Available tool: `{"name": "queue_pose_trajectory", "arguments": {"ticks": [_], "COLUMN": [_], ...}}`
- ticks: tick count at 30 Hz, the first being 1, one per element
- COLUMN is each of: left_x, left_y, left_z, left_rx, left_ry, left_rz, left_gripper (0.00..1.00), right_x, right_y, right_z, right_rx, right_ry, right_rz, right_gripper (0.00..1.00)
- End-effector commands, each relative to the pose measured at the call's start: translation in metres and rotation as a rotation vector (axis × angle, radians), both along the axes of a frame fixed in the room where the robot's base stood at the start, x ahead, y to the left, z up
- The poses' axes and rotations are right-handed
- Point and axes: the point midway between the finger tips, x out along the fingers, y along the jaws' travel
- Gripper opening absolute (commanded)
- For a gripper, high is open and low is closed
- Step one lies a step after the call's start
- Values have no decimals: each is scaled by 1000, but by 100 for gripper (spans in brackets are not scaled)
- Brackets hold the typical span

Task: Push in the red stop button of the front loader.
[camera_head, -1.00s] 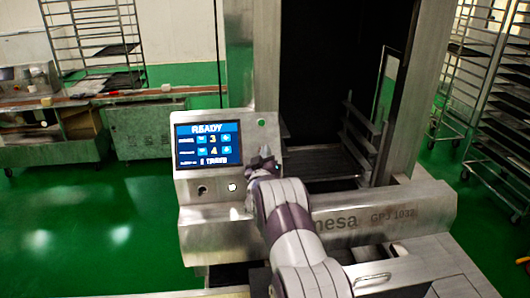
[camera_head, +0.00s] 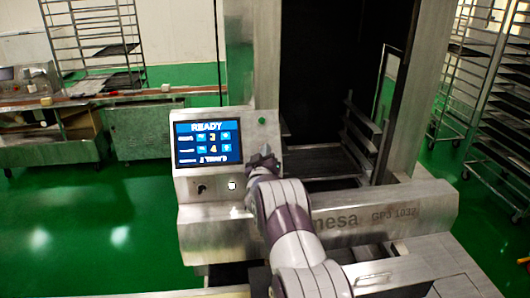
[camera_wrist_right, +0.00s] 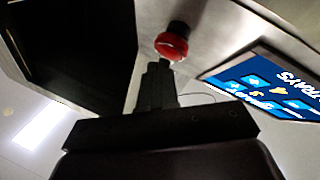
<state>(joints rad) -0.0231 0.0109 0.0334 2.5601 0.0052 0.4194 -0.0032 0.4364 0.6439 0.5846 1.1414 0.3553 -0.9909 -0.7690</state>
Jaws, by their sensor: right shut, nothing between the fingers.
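The red stop button (camera_wrist_right: 172,45) shows in the right wrist view, on the metal panel of the front loader, beside the blue screen. In the head view the button is hidden behind my right gripper. My right gripper (camera_head: 263,156) is shut and empty at the right part of the control panel (camera_head: 214,183). In the wrist view its closed fingertips (camera_wrist_right: 157,70) lie just at the button's edge; I cannot tell whether they touch it. The screen (camera_head: 208,143) reads READY. My left gripper is not in view.
A green light (camera_head: 262,121) sits at the panel's upper right, and a black knob (camera_head: 201,188) and a white button (camera_head: 232,185) are below the screen. The loader's dark opening is behind my arm. Rack trolleys (camera_head: 505,100) stand at the right. Green floor is clear at left.

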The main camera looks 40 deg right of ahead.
Motion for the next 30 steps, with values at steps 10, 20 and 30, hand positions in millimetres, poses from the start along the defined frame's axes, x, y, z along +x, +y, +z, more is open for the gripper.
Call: {"name": "queue_pose_trajectory", "arguments": {"ticks": [10, 20, 30], "left_x": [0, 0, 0], "left_y": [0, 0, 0], "left_z": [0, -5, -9], "left_rx": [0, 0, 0], "left_ry": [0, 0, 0], "left_rz": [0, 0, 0], "left_gripper": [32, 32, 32], "right_x": [0, 3, 5], "right_y": [0, -2, -3], "right_z": [0, -2, -5], "right_rx": [0, 0, 1], "right_ry": [0, 0, 1], "right_rz": [0, 0, 0], "right_gripper": [0, 0, 0]}}
